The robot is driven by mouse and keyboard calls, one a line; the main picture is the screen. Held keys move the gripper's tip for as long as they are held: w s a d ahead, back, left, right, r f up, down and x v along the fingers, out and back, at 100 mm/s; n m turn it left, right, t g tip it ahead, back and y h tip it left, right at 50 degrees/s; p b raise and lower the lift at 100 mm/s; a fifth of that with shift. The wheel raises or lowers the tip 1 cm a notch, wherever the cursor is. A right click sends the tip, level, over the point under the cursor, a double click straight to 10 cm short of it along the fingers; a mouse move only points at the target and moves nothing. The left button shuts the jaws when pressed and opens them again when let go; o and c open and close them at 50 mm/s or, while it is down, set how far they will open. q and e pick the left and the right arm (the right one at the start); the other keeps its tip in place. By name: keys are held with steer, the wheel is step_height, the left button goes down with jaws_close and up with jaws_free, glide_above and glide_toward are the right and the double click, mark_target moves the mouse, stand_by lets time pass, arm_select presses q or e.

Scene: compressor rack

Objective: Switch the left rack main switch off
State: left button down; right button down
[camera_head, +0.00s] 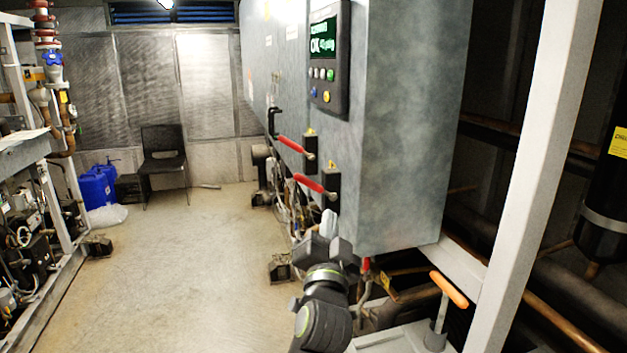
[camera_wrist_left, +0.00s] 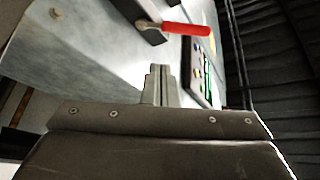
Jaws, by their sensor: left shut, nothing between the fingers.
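The grey rack cabinet (camera_head: 405,130) carries two red-handled lever switches on black mounts. The upper red lever (camera_head: 297,148) and the lower red lever (camera_head: 314,186) both stick out from their mounts toward the left of the head view. I cannot tell which is the left rack main switch. My left gripper (camera_head: 328,224) is shut and empty, just below the lower lever and apart from it. In the left wrist view, the shut fingers (camera_wrist_left: 158,84) point along the cabinet face, and one red lever (camera_wrist_left: 187,29) lies beyond the fingertips. My right gripper is not in view.
A control panel (camera_head: 324,60) with a lit screen and buttons is above the levers. A white post (camera_head: 535,170) and an orange-handled lever (camera_head: 449,289) stand at right. Pipes run below the cabinet. The floor (camera_head: 190,270) at left is mostly clear.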

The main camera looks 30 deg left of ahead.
mark_target(313, 183)
arm_select(q)
steer(key=shift+n+y, duration=0.4)
steer(key=shift+y, duration=0.3)
steer(key=r, duration=0.1)
steer(key=s+r, duration=0.1)
steer(key=r, duration=0.2)
steer(key=shift+s, duration=0.3)
steer(key=r+p+x, duration=0.1)
steer(key=p+x, duration=0.4)
steer(key=x, duration=0.6)
steer(key=shift+s+a+f+p, duration=0.15)
steer(key=shift+s+a+f, duration=0.15)
steer(key=shift+f, duration=0.45)
steer(key=shift+s+a+f+p, duration=0.1)
steer(key=shift+s+a+f, duration=0.2)
steer(key=shift+f, duration=0.4)
steer(key=shift+s+a+f+p, duration=0.2)
steer(key=shift+s+f, duration=0.2)
steer(key=shift+f, duration=0.35)
